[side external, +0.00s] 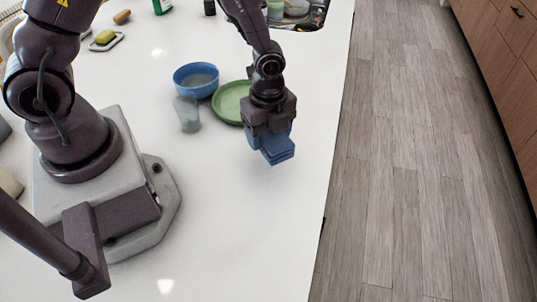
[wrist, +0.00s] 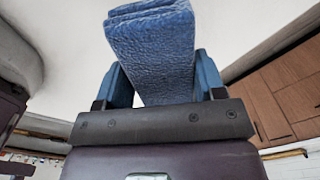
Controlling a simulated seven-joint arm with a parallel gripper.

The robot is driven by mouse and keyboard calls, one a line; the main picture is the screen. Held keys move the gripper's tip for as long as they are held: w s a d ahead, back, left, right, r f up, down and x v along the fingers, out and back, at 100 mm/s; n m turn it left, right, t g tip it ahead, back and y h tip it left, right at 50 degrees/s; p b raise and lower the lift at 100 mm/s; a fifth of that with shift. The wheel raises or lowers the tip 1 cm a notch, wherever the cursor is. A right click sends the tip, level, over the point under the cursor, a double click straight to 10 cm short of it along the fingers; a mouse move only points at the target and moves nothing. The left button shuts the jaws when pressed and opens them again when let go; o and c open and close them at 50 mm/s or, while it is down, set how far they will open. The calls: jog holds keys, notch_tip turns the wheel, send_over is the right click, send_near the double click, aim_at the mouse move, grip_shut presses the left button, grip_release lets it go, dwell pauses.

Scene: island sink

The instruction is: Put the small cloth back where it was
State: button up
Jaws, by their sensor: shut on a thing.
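The small cloth (side external: 278,153) is blue and folded into a thick stack. My gripper (side external: 268,138) is shut on it and holds it above the white countertop, near the counter's right edge. In the wrist view the cloth (wrist: 152,50) sits between the two blue fingers of my gripper (wrist: 160,85) and sticks out past their tips. The side view does not clearly show how far the cloth is above the counter.
A green plate (side external: 229,103) lies just left of my gripper. A blue bowl (side external: 196,82) and a clear cup (side external: 187,115) stand further left. A yellow-green sponge (side external: 104,37) is on a small dish at the back left. The front counter (side external: 240,230) is clear.

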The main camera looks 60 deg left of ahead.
jog(key=shift+f, duration=2.85)
jog(key=shift+f, duration=0.15)
jog(key=o, duration=0.9)
jog(key=shift+c, duration=0.2)
